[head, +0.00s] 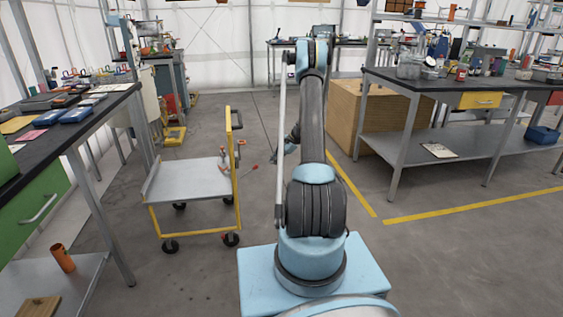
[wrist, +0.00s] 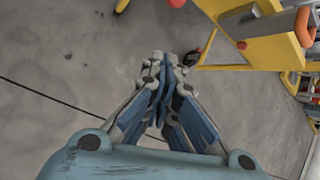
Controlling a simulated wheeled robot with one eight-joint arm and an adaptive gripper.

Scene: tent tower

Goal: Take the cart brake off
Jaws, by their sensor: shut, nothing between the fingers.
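The cart (head: 190,181) has a grey deck and a yellow frame with an upright yellow handle, and stands on dark casters left of my arm in the head view. Its yellow frame (wrist: 268,48) also shows at the upper right of the wrist view. A thin lever with a red tip (head: 254,167) sticks out at the cart's right side; I cannot tell whether it is the brake. A red knob (wrist: 241,45) lies against the frame in the wrist view. My gripper (wrist: 164,62) is shut and empty above the floor, apart from the cart; my arm partly hides it in the head view.
A workbench (head: 62,132) with a green drawer stands at the left, near the cart. Another bench (head: 440,88) with a lower shelf stands at the right, beside a wooden crate (head: 362,115). Yellow lines mark the floor. Open floor lies behind the cart.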

